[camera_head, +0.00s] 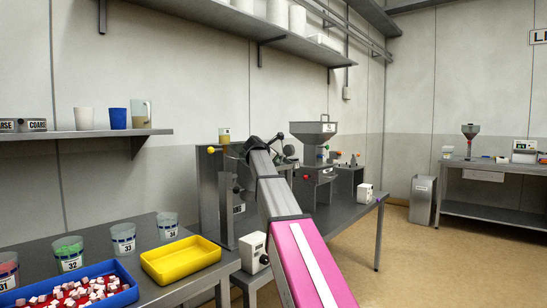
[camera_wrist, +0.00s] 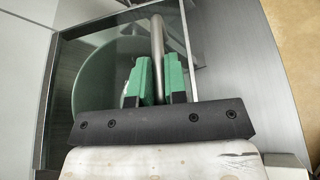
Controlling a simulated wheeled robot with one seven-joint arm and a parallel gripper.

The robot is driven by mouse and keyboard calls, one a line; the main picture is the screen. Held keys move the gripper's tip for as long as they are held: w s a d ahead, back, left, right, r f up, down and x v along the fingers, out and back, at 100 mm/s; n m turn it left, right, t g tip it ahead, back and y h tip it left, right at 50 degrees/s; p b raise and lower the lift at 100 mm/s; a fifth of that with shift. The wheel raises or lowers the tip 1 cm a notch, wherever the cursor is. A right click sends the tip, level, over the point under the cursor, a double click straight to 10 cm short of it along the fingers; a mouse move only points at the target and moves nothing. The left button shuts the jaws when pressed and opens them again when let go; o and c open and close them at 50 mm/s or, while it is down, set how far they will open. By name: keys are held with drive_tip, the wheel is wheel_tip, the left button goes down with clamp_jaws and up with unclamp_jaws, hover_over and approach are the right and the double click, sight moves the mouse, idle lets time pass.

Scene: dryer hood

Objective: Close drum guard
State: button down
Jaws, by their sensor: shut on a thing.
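In the wrist view, a clear drum guard (camera_wrist: 75,60) in a dark frame fills the upper left and middle. An upright metal bar handle (camera_wrist: 158,32) stands in front of the panel. My gripper (camera_wrist: 156,72), with green finger pads, is shut around the lower part of this handle. In the head view, the grey steel machine (camera_head: 210,190) stands on the bench behind my arm. My arm hides the guard and the grip there, so the guard's angle is hard to tell.
A yellow tray (camera_head: 181,261), a blue bin of small blocks (camera_head: 75,291) and labelled cups (camera_head: 123,238) stand on the left bench. A white box (camera_head: 254,252) sits close beside my arm. A hopper machine (camera_head: 315,150) stands behind.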

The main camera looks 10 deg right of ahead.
drive_tip(key=c, duration=1.2)
unclamp_jaws()
drive_tip(key=shift+w+a+f, duration=0.1)
drive_tip(key=shift+f, duration=0.3)
drive_tip(key=shift+o, duration=0.2)
drive_tip(key=shift+r, duration=0.1)
drive_tip(key=shift+r, duration=0.1)
drive_tip(key=v, duration=1)
drive_tip(key=shift+s+a, duration=0.2)
drive_tip(key=shift+s, duration=0.1)
drive_tip(key=shift+r, duration=0.1)
